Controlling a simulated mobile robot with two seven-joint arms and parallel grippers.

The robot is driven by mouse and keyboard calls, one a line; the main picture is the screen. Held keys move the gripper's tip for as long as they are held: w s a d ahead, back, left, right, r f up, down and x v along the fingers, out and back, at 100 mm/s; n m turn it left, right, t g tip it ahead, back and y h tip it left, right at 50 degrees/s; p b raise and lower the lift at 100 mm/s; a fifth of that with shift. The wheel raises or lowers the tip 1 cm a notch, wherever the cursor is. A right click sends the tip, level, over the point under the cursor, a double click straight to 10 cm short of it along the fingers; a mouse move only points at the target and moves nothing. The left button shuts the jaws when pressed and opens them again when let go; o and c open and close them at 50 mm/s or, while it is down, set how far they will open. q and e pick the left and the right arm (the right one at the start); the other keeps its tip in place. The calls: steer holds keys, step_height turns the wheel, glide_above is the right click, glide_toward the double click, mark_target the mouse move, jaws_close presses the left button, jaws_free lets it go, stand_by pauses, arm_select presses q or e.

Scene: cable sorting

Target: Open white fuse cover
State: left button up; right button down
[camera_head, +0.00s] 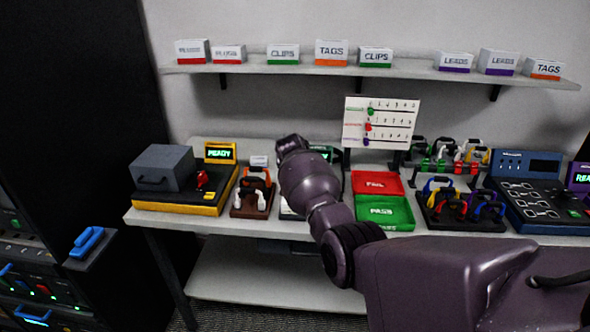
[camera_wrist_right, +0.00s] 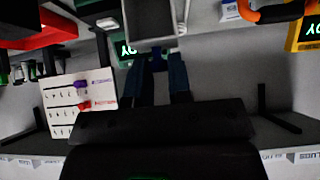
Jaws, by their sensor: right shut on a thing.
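My right arm reaches over the bench in the head view and hides its gripper and most of the middle device, whose pale base (camera_head: 287,211) and green-lit screen (camera_head: 322,152) show beside the arm. In the right wrist view, a grey box-like part with a pale rim (camera_wrist_right: 153,39) is at the top middle; it appears to be the white fuse cover. My right gripper (camera_wrist_right: 167,60) has its two dark fingers at the near edge of this part and is shut on it. The exact contact is too dark to see. My left gripper is in neither view.
Left of my arm stand a yellow-black device with a grey box (camera_head: 163,167) and a brown rack with cables (camera_head: 252,198). Right are red (camera_head: 377,182) and green (camera_head: 385,213) trays, and a black cable rack (camera_head: 458,214). A chart (camera_head: 380,123) stands behind.

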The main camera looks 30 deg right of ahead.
steer(key=shift+w+d+f+g+y, duration=0.2)
steer(key=shift+w+d+g+y, duration=0.35)
steer(key=shift+g, duration=0.25)
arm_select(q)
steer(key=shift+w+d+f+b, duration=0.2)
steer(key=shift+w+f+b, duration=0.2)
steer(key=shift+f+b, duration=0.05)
arm_select(e)
steer(key=shift+w+f, duration=0.1)
steer(key=shift+w, duration=0.15)
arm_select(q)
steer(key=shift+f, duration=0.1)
arm_select(e)
steer(key=shift+w+d+f, duration=0.1)
steer(key=shift+w, duration=0.05)
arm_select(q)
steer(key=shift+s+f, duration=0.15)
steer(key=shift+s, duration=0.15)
arm_select(e)
steer(key=c, duration=1.4)
jaws_free()
steer(key=o, duration=0.4)
steer(key=shift+f, duration=0.15)
steer(key=shift+c, duration=0.2)
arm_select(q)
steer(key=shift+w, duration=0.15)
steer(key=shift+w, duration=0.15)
